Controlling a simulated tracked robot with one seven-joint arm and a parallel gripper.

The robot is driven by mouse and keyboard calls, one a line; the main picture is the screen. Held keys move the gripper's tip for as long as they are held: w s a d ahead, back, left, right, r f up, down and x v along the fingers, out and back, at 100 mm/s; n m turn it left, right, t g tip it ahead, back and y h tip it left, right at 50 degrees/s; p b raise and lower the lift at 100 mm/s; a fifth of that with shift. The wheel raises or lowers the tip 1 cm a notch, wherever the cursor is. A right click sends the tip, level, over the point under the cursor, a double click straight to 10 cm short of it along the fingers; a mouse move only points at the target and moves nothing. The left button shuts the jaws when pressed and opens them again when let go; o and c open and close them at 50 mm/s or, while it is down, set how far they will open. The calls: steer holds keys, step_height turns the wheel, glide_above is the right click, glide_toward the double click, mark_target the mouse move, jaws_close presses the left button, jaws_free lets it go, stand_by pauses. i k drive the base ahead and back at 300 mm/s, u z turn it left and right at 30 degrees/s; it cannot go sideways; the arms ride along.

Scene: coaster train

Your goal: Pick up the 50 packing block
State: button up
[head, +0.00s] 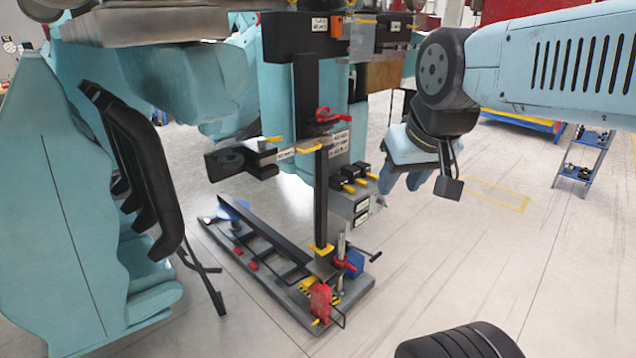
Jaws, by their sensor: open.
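A dark upright post (321,195) with a red clamp (325,117) stands just left of the blocks, on a grey base frame (345,295). A teal seat with a black restraint (150,170) fills the left. The floor at right is clear up to a blue cart (583,160).

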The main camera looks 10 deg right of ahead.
mark_target(337, 182)
steer(key=u, duration=0.05)
steer(key=i, duration=1)
steer(key=z, duration=0.1)
